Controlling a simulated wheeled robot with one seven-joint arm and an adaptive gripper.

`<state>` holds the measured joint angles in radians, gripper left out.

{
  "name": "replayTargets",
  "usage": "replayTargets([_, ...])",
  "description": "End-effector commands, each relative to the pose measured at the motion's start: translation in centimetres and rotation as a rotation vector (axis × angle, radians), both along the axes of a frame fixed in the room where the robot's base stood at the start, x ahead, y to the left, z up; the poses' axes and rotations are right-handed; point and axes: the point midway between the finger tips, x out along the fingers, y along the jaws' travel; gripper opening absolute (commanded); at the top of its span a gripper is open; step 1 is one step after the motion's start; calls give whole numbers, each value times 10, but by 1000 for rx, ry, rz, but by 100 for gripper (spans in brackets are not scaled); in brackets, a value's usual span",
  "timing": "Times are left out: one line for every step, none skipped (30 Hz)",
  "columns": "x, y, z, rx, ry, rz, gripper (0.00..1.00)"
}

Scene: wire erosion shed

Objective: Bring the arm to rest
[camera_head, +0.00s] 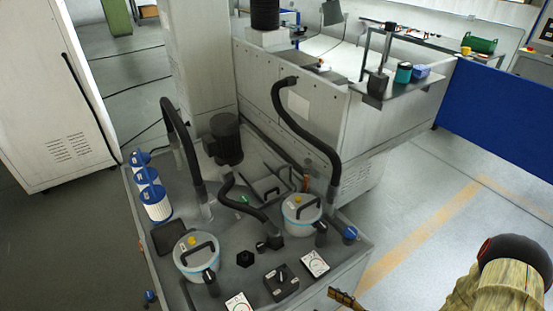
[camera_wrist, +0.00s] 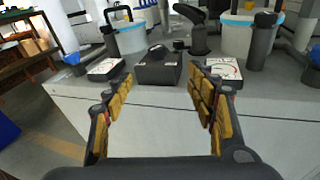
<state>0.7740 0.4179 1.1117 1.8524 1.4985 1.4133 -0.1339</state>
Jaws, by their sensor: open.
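My gripper (camera_wrist: 163,100) is open and empty in the wrist view, its two yellow-padded fingers spread apart. It is in front of the side wall of a grey tank unit (camera_wrist: 160,125), with a dark box (camera_wrist: 158,68) on the unit's top seen between and beyond the fingers. In the head view only a finger of my gripper (camera_head: 345,299) shows at the bottom edge. My arm shows at the lower right; the stretch between it and the finger is out of frame.
The grey unit's top (camera_head: 222,258) holds two white canisters (camera_head: 197,257) (camera_head: 302,214), black hoses (camera_head: 305,133), blue-capped filters (camera_head: 155,203) and gauges (camera_head: 315,263). A blue panel (camera_head: 495,125) stands at the right. The floor (camera_head: 420,215) between unit and panel is clear.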

Motion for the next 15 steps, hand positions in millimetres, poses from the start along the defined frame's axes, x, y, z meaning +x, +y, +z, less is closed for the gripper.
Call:
replayTargets([-8, 8, 17, -54, -25, 122, 57])
replayTargets([-16, 12, 25, -86, -37, 196, 57])
replayTargets([-26, 17, 35, -136, -56, 296, 57])
replayTargets([-35, 19, 42, -178, -69, 370, 57])
replayTargets([-43, 20, 48, -223, -84, 444, 57])
replayTargets([-55, 20, 57, -287, -107, 543, 57])
replayTargets([-62, 18, 63, -337, -125, 613, 57])
replayTargets([-69, 16, 68, -388, -143, 679, 57])
replayTargets([-78, 11, 76, -458, -168, 764, 57])
replayTargets([-84, 7, 81, -513, -187, 826, 57])
replayTargets([-89, 2, 86, -567, -207, 884, 57])
replayTargets([-94, -5, 94, -642, -234, 959, 57])
replayTargets([-98, -11, 99, -698, -255, 1013, 57])
replayTargets([-100, -17, 106, -755, -277, 1065, 57])
replayTargets([-103, -25, 114, -833, -306, 1129, 57])
